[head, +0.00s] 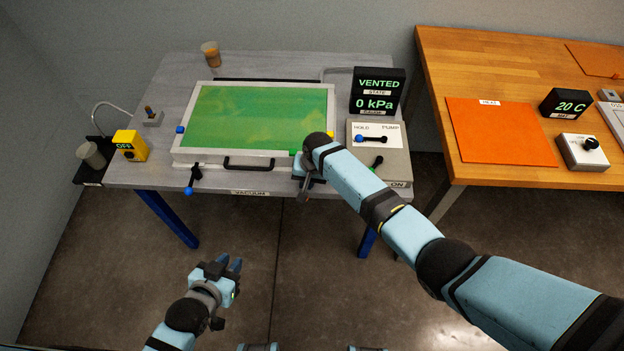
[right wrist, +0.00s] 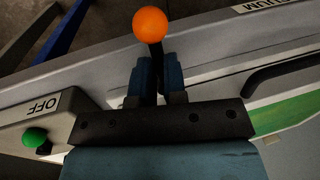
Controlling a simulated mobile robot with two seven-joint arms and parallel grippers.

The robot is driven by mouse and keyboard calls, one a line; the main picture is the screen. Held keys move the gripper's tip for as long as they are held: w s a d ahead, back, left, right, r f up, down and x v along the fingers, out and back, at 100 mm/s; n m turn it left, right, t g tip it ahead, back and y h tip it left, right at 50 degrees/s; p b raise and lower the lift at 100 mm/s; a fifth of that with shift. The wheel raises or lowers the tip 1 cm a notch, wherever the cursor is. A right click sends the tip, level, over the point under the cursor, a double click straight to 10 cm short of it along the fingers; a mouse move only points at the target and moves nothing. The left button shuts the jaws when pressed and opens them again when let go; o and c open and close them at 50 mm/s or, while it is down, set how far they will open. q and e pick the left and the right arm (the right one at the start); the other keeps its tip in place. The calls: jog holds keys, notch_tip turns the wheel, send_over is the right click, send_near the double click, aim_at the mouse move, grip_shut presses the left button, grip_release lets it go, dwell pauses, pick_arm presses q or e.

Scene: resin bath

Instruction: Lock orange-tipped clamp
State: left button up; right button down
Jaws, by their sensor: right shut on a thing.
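The orange-tipped clamp shows in the right wrist view as a round orange ball (right wrist: 150,24) on a short dark lever. My right gripper (right wrist: 158,82) is shut on the lever just below the ball, with a finger on either side. In the head view my right gripper (head: 304,182) is at the front right corner of the green-topped vacuum chamber (head: 225,165), and the arm and hand hide the clamp. The clamp's base is hidden behind the gripper in the wrist view. My left gripper (head: 228,266) is open and empty, low in front of the table.
A blue-tipped clamp (head: 192,180) hangs at the chamber's front left. A black handle (head: 248,163) is on the front edge. The pump box (head: 385,165) stands close to the right of my right gripper. A yellow OFF box (head: 130,145) is at left. Floor before the table is clear.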

dwell(0.4)
jog(key=c, duration=1.4)
grip_release()
jog(key=shift+a, duration=0.1)
jog(key=shift+c, duration=0.2)
notch_tip(320, 180, up, 14)
jog(key=d, duration=0.2)
jog(key=shift+d+f, duration=0.2)
jog(key=shift+d, duration=0.2)
